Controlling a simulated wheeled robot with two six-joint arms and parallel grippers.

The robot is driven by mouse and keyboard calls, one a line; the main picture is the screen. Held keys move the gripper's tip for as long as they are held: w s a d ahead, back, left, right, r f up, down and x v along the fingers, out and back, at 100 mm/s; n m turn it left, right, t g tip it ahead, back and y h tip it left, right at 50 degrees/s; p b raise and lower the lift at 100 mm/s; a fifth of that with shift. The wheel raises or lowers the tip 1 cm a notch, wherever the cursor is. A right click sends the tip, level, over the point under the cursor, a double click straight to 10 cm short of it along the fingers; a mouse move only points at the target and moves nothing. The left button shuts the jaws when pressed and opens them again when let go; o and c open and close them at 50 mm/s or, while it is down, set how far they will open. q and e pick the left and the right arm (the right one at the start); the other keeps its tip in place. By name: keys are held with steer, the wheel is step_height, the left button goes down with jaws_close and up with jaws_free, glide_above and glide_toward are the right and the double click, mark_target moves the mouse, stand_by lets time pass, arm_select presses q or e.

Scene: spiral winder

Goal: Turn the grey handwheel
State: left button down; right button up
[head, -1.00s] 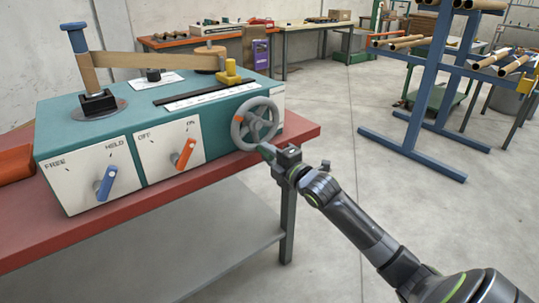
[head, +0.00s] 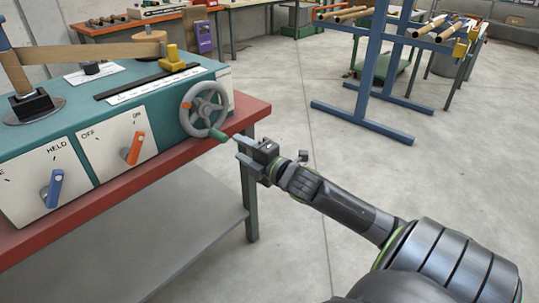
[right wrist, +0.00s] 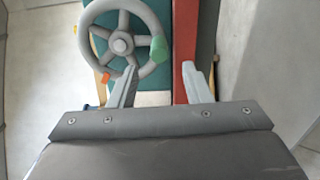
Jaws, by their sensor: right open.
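The grey handwheel (head: 187,116) is on the front right of the teal machine (head: 170,84). It has a green handle (head: 219,136) at its lower right and an orange mark (head: 197,102) on its left side. My right gripper (head: 240,150) is open and empty, a little to the right of the green handle and apart from it. In the right wrist view the handwheel (right wrist: 85,38) lies ahead, and its green handle (right wrist: 158,48) is beyond the open fingers (right wrist: 160,78), between their lines. My left gripper is out of view.
The machine stands on a red-topped bench (head: 252,110). An orange switch lever (head: 135,148) and a blue lever (head: 52,188) are on its front panels. A blue rack (head: 378,60) with tubes stands at the back.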

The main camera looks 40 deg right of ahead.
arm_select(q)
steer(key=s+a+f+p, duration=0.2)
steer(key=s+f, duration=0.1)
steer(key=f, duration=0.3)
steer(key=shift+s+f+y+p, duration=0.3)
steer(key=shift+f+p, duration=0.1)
arm_select(e)
steer(key=s, duration=0.9)
steer(key=shift+s+d, duration=0.15)
steer(key=shift+d, duration=0.15)
